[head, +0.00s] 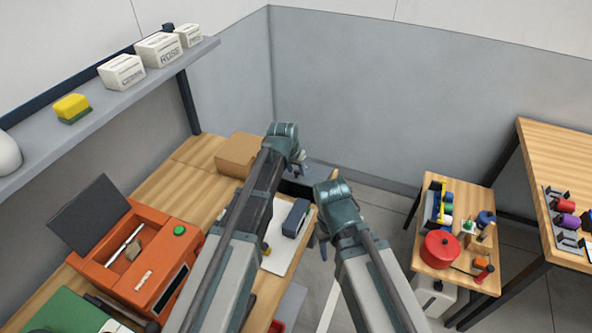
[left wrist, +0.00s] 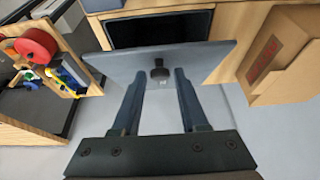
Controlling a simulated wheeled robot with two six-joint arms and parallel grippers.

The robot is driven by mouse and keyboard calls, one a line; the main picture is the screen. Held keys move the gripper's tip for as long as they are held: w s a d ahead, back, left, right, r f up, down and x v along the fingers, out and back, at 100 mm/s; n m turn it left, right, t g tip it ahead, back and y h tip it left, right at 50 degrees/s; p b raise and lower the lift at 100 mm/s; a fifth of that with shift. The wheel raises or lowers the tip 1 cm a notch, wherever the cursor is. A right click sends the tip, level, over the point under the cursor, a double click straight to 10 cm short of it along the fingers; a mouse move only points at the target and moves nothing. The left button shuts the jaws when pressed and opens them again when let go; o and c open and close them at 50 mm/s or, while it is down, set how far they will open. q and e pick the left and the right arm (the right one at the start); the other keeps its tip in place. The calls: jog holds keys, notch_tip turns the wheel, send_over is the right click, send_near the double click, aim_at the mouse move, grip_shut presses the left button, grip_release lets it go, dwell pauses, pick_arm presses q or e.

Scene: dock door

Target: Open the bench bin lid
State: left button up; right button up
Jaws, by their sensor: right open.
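The bench bin (head: 297,189) shows as a dark opening at the far end of the wooden bench, with its grey lid (head: 321,174) beside it. In the left wrist view the lid (left wrist: 205,62) is a grey panel with a black knob (left wrist: 159,74), standing away from the bin's dark opening (left wrist: 150,31). My left gripper (left wrist: 160,76) is open, with one finger on each side of the knob and a gap showing on both sides. In the head view my left gripper (head: 299,163) is partly hidden by its arm. My right gripper (head: 322,243) is open and empty beside the bench.
A cardboard box (head: 239,154) stands on the bench close to the bin. An orange machine (head: 125,262) with a raised dark cover is nearer. A shelf (head: 40,160) overhangs the left. A small table (head: 464,276) with a red pot (head: 440,249) stands at right.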

pick_arm(q)
grip_shut()
dwell(1.1)
